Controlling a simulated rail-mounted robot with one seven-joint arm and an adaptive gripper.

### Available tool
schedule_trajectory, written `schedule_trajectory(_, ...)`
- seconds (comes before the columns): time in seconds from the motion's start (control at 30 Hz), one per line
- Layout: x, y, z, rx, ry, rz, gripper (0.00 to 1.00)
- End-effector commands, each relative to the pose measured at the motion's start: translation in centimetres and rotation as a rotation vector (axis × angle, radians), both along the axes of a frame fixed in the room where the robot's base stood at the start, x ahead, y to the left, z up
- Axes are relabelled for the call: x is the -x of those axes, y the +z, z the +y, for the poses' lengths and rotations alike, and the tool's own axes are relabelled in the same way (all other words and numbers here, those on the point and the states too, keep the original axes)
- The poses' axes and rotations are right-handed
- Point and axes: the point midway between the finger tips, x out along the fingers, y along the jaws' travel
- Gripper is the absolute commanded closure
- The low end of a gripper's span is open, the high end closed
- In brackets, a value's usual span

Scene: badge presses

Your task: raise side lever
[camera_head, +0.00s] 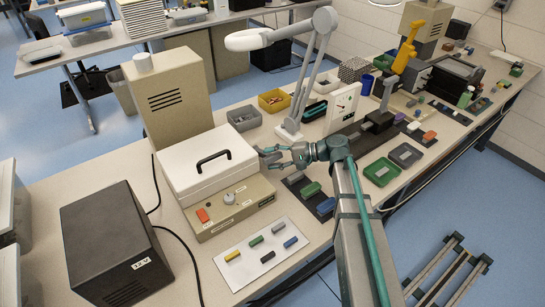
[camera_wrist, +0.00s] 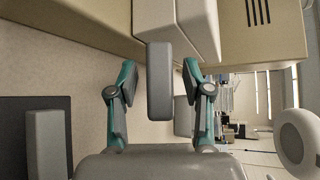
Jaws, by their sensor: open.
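A beige press unit (camera_head: 230,205) with a white lid (camera_head: 208,165) and a black handle stands on the table left of centre. My gripper (camera_head: 268,158) is at its right side, with its fingers pointing toward the unit. In the wrist view, a grey bar (camera_wrist: 160,85), which looks like the side lever, hangs down from a pale housing (camera_wrist: 185,15). The bar lies between the two open fingers of my gripper (camera_wrist: 160,78), with a gap visible on each side. In the head view the bar is mostly hidden by my fingers.
A white desk lamp (camera_head: 290,130) stands just behind my gripper. A black box (camera_head: 115,245) is at the left, and a white mat (camera_head: 262,270) with several coloured blocks lies in front. A dial gauge (camera_head: 343,105), trays and a yellow lever (camera_head: 404,52) stand farther right.

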Motion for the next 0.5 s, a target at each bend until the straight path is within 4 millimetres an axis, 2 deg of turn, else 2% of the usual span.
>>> schedule_trajectory(0.3,-0.04,-0.09,0.22,0.0,-0.001,0.0,0.5)
schedule_trajectory(0.5,-0.03,-0.08,0.2,0.0,-0.001,0.0,0.83)
